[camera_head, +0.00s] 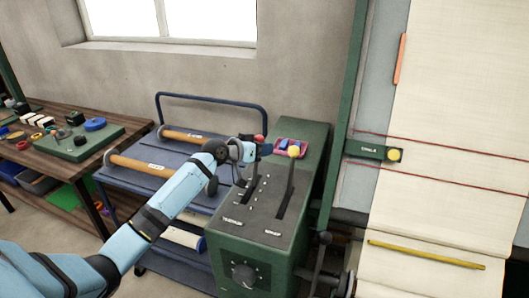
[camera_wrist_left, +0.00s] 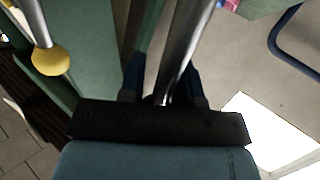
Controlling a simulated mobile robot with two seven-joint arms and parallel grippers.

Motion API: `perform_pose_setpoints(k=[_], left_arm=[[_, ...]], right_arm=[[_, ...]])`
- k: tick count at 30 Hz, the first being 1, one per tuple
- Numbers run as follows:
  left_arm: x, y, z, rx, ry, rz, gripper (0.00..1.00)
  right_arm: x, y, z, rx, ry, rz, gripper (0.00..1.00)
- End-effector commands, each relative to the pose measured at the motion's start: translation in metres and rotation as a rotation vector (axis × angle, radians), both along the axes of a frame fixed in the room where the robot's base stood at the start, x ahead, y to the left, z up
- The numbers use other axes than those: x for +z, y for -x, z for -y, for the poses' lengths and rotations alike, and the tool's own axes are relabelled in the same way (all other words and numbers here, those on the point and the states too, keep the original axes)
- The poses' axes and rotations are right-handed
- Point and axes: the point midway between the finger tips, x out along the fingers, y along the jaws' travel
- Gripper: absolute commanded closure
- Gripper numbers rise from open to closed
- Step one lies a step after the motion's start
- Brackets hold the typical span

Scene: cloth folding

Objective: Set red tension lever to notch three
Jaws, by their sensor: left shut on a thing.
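The red tension lever's knob (camera_head: 259,139) shows just past my left gripper (camera_head: 247,152) at the far end of the green control box (camera_head: 312,180). In the left wrist view my left gripper (camera_wrist_left: 163,92) is shut on the lever's metal shaft (camera_wrist_left: 180,50); the red knob is out of that view. A second lever with a yellow knob (camera_head: 293,152) stands to the right in its own slot. The yellow knob also shows in the left wrist view (camera_wrist_left: 50,61). The notch labels are too small to read, and my gripper partly hides the red lever. My right gripper is not in view.
A blue cart (camera_head: 150,185) with wooden rolls stands left of the box. A wooden bench (camera_head: 75,160) with small parts is farther left. Cream cloth (camera_head: 450,110) with red lines lies on the machine at right. A round dial (camera_head: 243,274) is on the box front.

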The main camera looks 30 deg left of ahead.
Motion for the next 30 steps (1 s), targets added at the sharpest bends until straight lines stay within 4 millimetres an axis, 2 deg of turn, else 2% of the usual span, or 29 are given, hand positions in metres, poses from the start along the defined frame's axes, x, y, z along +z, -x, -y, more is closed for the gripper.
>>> perform_pose_setpoints(k=[1,3,11,19,30], left_arm=[[0.0,0.005,0.0,0.001,-0.01,0.042,1.0],[0.003,0.012,0.001,0.002,-0.021,0.091,1.0],[0.013,0.037,0.007,0.002,-0.061,0.256,1.0],[0.02,0.052,0.011,0.003,-0.083,0.356,1.0],[0.024,0.056,0.012,0.004,-0.089,0.381,1.0]], right_arm=[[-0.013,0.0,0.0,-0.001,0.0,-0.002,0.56],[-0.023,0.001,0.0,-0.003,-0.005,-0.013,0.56],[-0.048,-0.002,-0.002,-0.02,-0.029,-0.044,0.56],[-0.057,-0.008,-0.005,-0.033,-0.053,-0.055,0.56],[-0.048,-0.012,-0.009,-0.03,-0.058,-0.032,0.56]])
